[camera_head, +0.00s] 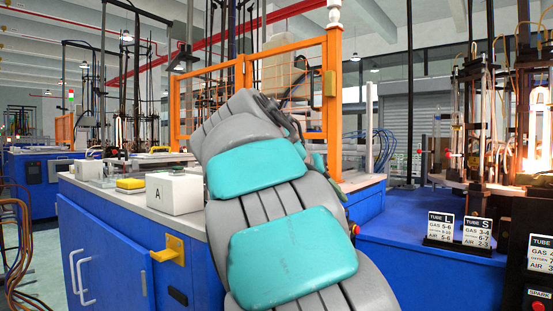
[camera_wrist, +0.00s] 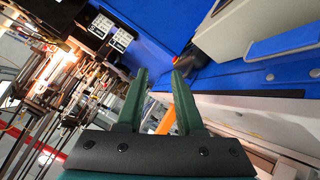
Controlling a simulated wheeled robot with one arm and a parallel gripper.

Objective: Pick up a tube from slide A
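A white box marked "A" (camera_head: 175,194) stands on the light top of the blue cabinet, left of my arm in the head view. I cannot make out a slide or a tube lying on it. My gripper (camera_wrist: 158,78) shows in the wrist view with its two green fingers apart and nothing between them. In the head view my raised grey and teal arm hides the gripper's fingers and part of the bench behind it. A pale upright rod (camera_head: 369,128) stands right of the arm; I cannot tell whether it is a tube.
An orange mesh guard (camera_head: 334,100) rises behind my arm. A yellow item (camera_head: 130,184) lies left of the box. A yellow bracket (camera_head: 169,249) sticks out of the cabinet front. At right, a glowing flame station (camera_head: 538,135) stands behind "TUBE L" (camera_head: 440,228) and "TUBE S" (camera_head: 477,232) signs.

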